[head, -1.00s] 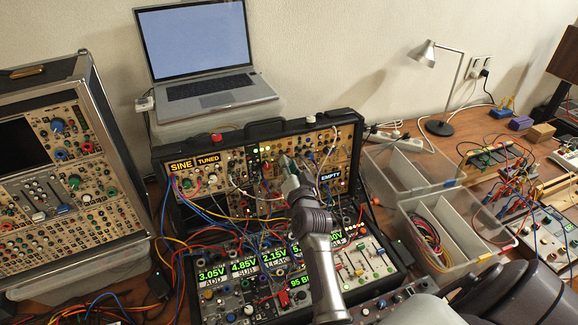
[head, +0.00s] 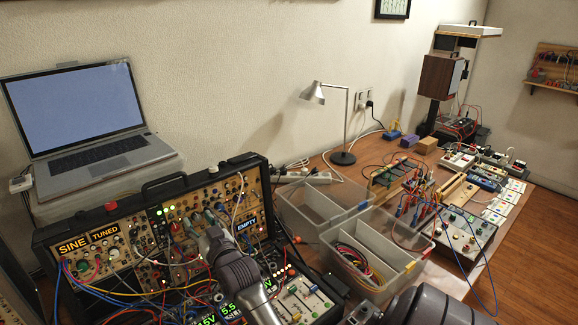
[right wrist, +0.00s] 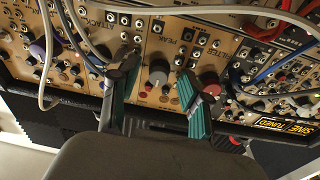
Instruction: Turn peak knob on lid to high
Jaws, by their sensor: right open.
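The open case's lid (head: 98,228) stands upright as a tan panel of knobs and jacks. My right gripper (head: 203,226) is at the middle of this panel in the head view. In the right wrist view the panel appears upside down, with a PEAK label. A red knob (right wrist: 210,82) is just beyond the right finger. Whether the fingers reach the knob's depth is unclear. My left gripper is out of view.
Patch cables (right wrist: 82,38) cross the panel close to the fingers, and more hang over the lower case. A laptop (head: 80,110) stands behind the lid. Clear bins (head: 352,262) and a lamp (head: 343,157) are to the right.

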